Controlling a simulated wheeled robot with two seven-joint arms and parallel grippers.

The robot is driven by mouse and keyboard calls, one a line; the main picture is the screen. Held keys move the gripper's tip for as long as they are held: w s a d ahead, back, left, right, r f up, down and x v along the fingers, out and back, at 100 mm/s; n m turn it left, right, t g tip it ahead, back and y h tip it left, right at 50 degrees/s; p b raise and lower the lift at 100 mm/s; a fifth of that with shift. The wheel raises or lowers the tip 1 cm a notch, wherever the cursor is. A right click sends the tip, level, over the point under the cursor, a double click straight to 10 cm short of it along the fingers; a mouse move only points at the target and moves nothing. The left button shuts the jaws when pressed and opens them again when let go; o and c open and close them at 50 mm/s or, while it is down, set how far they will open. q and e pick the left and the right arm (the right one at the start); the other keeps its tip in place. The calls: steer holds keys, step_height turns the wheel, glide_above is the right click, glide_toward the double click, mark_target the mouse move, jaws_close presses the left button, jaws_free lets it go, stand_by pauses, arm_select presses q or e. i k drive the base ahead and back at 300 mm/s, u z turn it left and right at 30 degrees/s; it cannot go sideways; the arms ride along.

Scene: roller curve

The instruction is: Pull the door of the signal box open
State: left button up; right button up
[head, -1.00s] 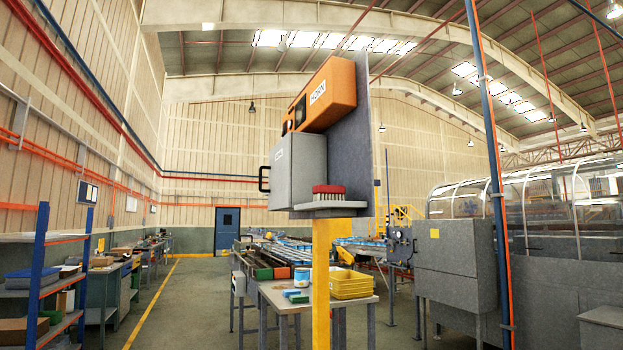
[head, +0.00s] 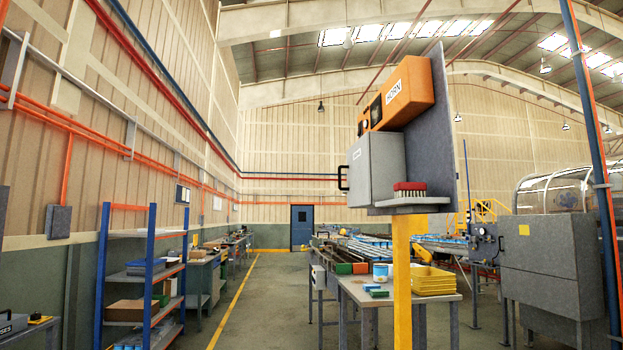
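The signal box (head: 376,163) is a grey box mounted on a dark grey upright panel (head: 440,130) on a yellow post (head: 402,275). Its door looks shut, and a black handle (head: 343,178) sticks out on its left side. An orange unit marked HORN (head: 405,92) sits just above the box. A red-backed brush (head: 410,189) lies on a small grey shelf (head: 408,204) at the box's lower right. Neither of my grippers shows in the head view.
A worktable (head: 400,297) with yellow trays (head: 433,281) stands behind the post. Blue-framed shelving (head: 151,265) stands at the left. A large grey machine (head: 550,250) is at the right. The floor (head: 270,310) left of the post is clear.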

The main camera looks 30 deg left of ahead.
mark_target(358, 189)
steer(key=u, duration=0.95)
steer(key=i, duration=0.85)
steer(key=u, duration=1.05)
steer(key=i, duration=1.25)
steer(key=z, duration=0.4)
steer(key=i, duration=0.95)
steer(key=z, duration=1.35)
steer(key=i, duration=0.5)
steer(key=z, duration=0.55)
